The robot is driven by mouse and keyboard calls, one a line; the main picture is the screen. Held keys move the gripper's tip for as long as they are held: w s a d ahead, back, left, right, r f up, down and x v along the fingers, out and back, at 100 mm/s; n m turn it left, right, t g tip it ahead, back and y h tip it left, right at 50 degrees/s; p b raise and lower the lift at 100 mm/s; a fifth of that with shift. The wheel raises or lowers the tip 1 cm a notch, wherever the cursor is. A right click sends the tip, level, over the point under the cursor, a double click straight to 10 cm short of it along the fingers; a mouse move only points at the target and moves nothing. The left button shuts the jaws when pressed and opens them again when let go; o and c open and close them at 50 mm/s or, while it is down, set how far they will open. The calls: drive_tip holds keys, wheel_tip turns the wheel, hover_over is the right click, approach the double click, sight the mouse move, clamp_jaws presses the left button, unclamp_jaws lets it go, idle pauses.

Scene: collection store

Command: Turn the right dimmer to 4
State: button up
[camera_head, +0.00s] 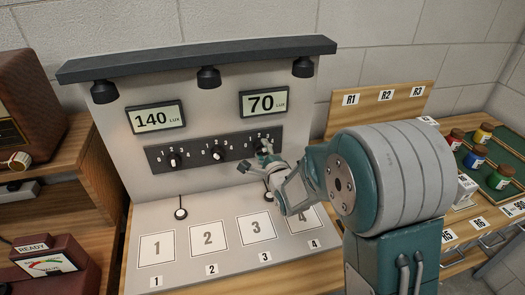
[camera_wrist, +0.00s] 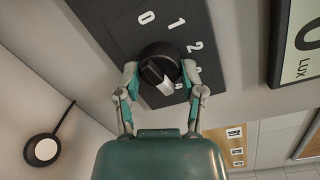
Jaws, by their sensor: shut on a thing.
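The right dimmer is the rightmost of 3 black knobs on the dark strip (camera_head: 203,152) of the light grey panel; in the head view my gripper largely covers it. In the wrist view the right dimmer (camera_wrist: 157,55) is a round black knob with a pale pointer bar, and the numbers 0, 1 and 2 show beside it. My gripper (camera_wrist: 159,75) is shut on the knob, one finger on each side. It also shows in the head view (camera_head: 263,158), reaching the knob from the front right.
The left display (camera_head: 154,117) reads 140 LUX and the right display (camera_head: 264,102) reads 70 LUX. The left dimmer (camera_head: 173,160) and middle dimmer (camera_head: 217,153) stand close by on the strip. Lamps (camera_head: 208,78) hang above; numbered mats (camera_head: 157,246) lie below, bare.

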drive_tip(key=shift+s+f, duration=0.1)
drive_tip(key=shift+f, duration=0.3)
drive_tip(key=o, duration=1.1)
drive_tip(key=shift+o, duration=0.2)
drive_tip(key=shift+r, duration=0.15)
drive_tip(key=v, duration=1.1)
drive_tip(key=shift+s, duration=0.35)
drive_tip(key=shift+d, duration=0.1)
